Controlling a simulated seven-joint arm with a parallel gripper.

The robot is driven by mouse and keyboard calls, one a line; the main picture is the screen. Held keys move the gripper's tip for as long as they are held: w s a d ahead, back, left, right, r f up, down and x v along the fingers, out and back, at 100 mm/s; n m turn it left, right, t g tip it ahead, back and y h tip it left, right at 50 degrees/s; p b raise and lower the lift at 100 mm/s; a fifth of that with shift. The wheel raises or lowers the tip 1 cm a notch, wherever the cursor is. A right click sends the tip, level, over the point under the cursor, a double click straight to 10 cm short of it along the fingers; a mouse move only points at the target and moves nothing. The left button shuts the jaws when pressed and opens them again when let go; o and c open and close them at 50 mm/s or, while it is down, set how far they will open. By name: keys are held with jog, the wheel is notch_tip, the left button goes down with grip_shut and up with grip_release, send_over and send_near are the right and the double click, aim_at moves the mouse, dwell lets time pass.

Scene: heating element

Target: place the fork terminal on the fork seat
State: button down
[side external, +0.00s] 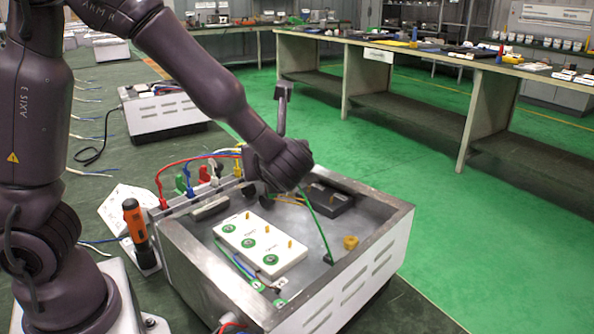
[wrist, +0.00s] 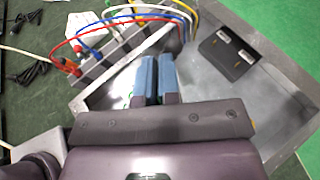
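My gripper (wrist: 158,62) reaches into the open metal box (side external: 390,232), toward its back left side. In the wrist view its two blue fingers are close together with a narrow gap; whether something thin is between them cannot be made out. In the side view the fingertips are hidden behind my wrist. I cannot pick out the fork terminal for certain. A green wire (side external: 317,228) runs from near my wrist down to the box floor. A white block (side external: 260,245) with green round labels and brass posts stands in the box; which part is the fork seat is unclear.
A black block (side external: 330,198) with two metal pieces (wrist: 230,47) sits at the back of the box. Red, blue, white and yellow wires (wrist: 125,22) arch over the box's left wall. An orange-handled screwdriver (side external: 134,222) stands outside. A yellow piece (side external: 351,242) lies at right.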

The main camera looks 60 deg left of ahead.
jog(key=s+r, duration=0.2)
jog(key=s, duration=0.3)
jog(key=w+d+m+t+h, duration=0.4)
jog(key=w+m+t+h, duration=0.4)
jog(key=w+m, duration=0.2)
jog(key=shift+w+m+h, duration=0.3)
jog(key=shift+w+h, duration=0.1)
jog(key=shift+w, duration=0.7)
